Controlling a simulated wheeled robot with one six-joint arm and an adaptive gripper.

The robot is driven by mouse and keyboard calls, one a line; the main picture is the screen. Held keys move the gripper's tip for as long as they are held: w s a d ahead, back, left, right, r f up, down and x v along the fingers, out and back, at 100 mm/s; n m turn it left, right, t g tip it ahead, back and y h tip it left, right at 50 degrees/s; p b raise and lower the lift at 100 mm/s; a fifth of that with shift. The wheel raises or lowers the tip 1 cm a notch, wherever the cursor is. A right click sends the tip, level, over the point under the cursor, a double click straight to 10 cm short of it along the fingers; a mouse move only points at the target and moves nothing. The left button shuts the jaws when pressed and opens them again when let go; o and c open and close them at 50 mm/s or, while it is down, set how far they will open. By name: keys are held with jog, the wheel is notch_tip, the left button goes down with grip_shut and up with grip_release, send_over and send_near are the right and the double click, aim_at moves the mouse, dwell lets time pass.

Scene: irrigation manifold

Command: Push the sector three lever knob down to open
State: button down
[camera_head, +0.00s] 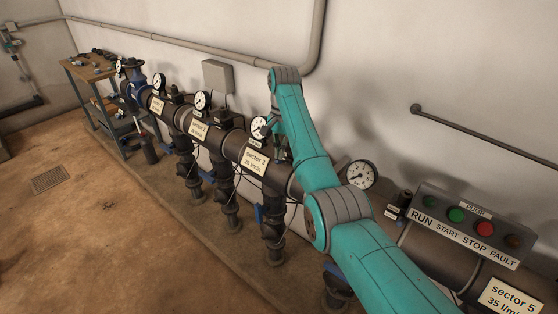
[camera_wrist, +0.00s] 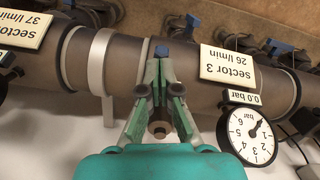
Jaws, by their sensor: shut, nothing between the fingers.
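The sector 3 label (camera_head: 256,160) is on the dark main pipe, left of my teal arm in the head view. It appears upside down in the wrist view (camera_wrist: 228,65). Below it in the head view, a blue lever (camera_head: 259,214) sits on a dark drop pipe (camera_head: 272,238). In the wrist view, my gripper (camera_wrist: 160,66) is shut and empty, its fingertips over the main pipe beside the label. A small blue part (camera_wrist: 162,51) shows just beyond the fingertips; I cannot tell whether they touch. Another blue lever part (camera_wrist: 192,22) lies farther beyond the pipe.
The 0.0 bar gauge (camera_wrist: 252,136) is close right of my gripper in the wrist view. A pump box (camera_head: 470,225) with buttons stands right of my arm. Other drop pipes (camera_head: 229,195) line the wall to the left. The floor (camera_head: 110,215) in front is open.

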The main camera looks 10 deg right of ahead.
jog(key=shift+f, duration=2.1)
jog(key=shift+w+d+r, duration=0.25)
jog(key=shift+w+d, duration=0.25)
jog(key=shift+w, duration=0.1)
jog(key=shift+w+d+r, duration=0.25)
jog(key=shift+w+d, duration=0.2)
jog(key=shift+w, duration=0.1)
notch_tip(320, 180, up, 12)
jog(key=shift+w+d, duration=0.4)
jog(key=shift+w, duration=0.05)
